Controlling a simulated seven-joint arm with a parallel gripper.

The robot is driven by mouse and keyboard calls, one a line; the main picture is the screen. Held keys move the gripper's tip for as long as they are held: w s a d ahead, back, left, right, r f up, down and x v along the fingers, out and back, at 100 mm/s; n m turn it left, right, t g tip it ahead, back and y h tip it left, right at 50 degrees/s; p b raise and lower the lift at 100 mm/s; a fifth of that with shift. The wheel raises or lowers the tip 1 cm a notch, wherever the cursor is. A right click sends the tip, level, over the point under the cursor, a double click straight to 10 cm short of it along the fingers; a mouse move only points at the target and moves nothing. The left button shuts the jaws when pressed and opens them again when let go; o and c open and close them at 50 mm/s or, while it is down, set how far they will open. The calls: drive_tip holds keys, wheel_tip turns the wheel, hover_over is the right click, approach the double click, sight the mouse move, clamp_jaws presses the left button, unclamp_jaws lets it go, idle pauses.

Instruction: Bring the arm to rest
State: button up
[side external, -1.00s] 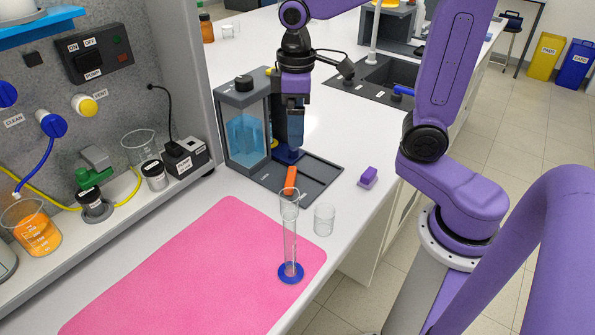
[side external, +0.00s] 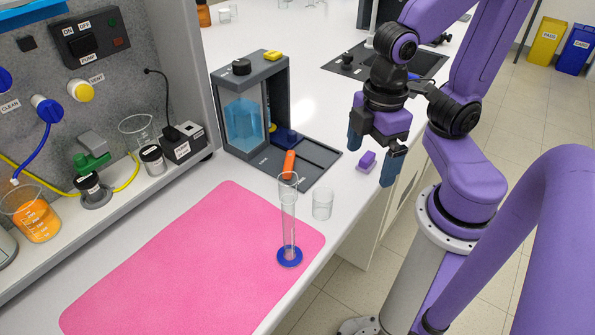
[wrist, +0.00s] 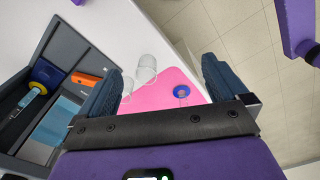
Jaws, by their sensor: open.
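My gripper (side external: 371,162) hangs at the bench's right edge in the side view, fingers pointing down, open with nothing between them. In the wrist view my gripper (wrist: 163,88) shows its two dark fingers spread wide. A small purple block (side external: 366,161) lies on the white bench behind the fingers in the side view; I cannot tell how near it is in depth. My arm is folded in close to its base.
A glass cylinder with a blue foot (side external: 289,257) stands on the pink mat (side external: 190,260), beside a small beaker (side external: 322,204). A grey dispenser station (side external: 250,110) with an orange piece (side external: 289,163) stands behind. The grey rig panel (side external: 120,60) is at left.

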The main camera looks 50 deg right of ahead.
drive_tip(key=shift+s+d+f, duration=0.15)
drive_tip(key=shift+s, duration=0.55)
